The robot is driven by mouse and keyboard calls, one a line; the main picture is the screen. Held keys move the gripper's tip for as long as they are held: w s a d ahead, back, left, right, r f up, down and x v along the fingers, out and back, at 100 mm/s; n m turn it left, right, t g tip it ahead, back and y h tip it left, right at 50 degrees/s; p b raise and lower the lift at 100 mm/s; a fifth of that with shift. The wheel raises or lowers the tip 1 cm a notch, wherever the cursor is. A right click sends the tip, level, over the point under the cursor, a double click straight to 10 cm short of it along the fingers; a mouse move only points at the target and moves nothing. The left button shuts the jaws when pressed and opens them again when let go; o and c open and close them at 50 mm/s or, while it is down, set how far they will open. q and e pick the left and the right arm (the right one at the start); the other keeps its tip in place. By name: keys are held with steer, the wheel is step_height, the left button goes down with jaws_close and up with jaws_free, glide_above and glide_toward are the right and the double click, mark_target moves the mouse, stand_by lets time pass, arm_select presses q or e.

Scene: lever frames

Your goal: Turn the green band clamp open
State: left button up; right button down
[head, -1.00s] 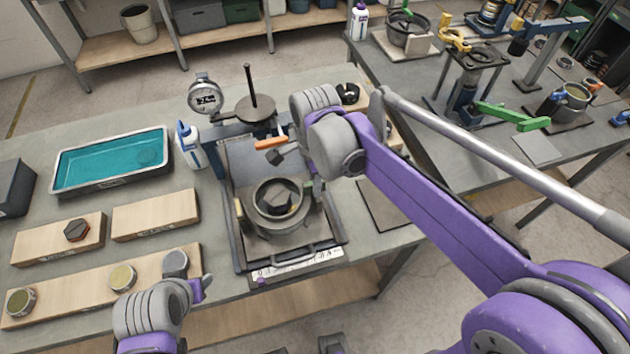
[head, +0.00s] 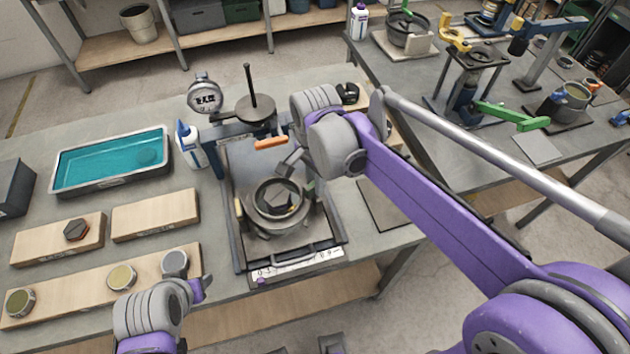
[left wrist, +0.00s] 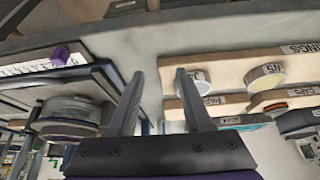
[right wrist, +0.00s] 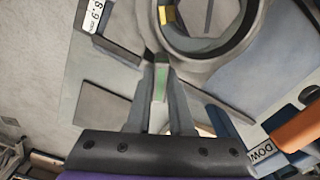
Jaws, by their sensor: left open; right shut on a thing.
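The round metal housing (head: 277,222) with its ring stands on a grey tray (head: 238,255) on the bench. In the right wrist view, the green lever of the band clamp (right wrist: 160,82) stands beside the round housing (right wrist: 245,45). My right gripper (right wrist: 160,70) is shut on this green lever, with one finger on each side. In the head view my right wrist hides most of that grip. My left gripper (left wrist: 160,76) is open and empty, above the front of the bench, left of the tray; it also shows in the head view (head: 206,288).
An orange handle (head: 271,143) and a post stand behind the housing. A teal basin (head: 62,183), a bottle (head: 190,147) and wooden boards (head: 155,213) lie left. Another green handle (head: 512,116) is on the right-hand table. The floor in front is clear.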

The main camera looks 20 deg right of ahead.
steer(key=n, duration=0.6)
steer(key=shift+n, duration=0.3)
steer(key=n, duration=0.6)
steer(key=shift+s, duration=0.1)
steer(key=shift+n, duration=0.3)
steer(key=c, duration=0.8)
jaws_free()
steer(key=shift+d, duration=0.1)
